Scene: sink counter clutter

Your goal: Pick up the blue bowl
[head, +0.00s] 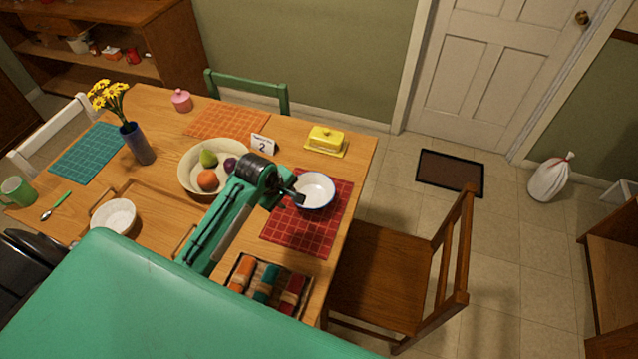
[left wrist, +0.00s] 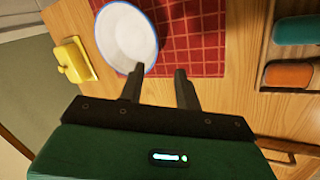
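A white bowl with a blue rim (head: 316,190) sits upright on a red checked placemat (head: 305,235) near the table's right edge. It also shows in the left wrist view (left wrist: 125,38). My left gripper (head: 297,198) is at the bowl's near left side. In the left wrist view its two fingers (left wrist: 160,84) are apart with nothing gripped between them. One fingertip overlaps the bowl's rim in that view; I cannot tell whether it touches. My right gripper is not in view.
A large fruit bowl (head: 187,178) and a number card (head: 262,145) stand left of the bowl, a yellow butter dish (head: 326,140) behind it. A tray of rolled napkins (head: 250,262) lies nearer. A plain white bowl (head: 113,216) stands left. A wooden chair (head: 385,275) is at the right.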

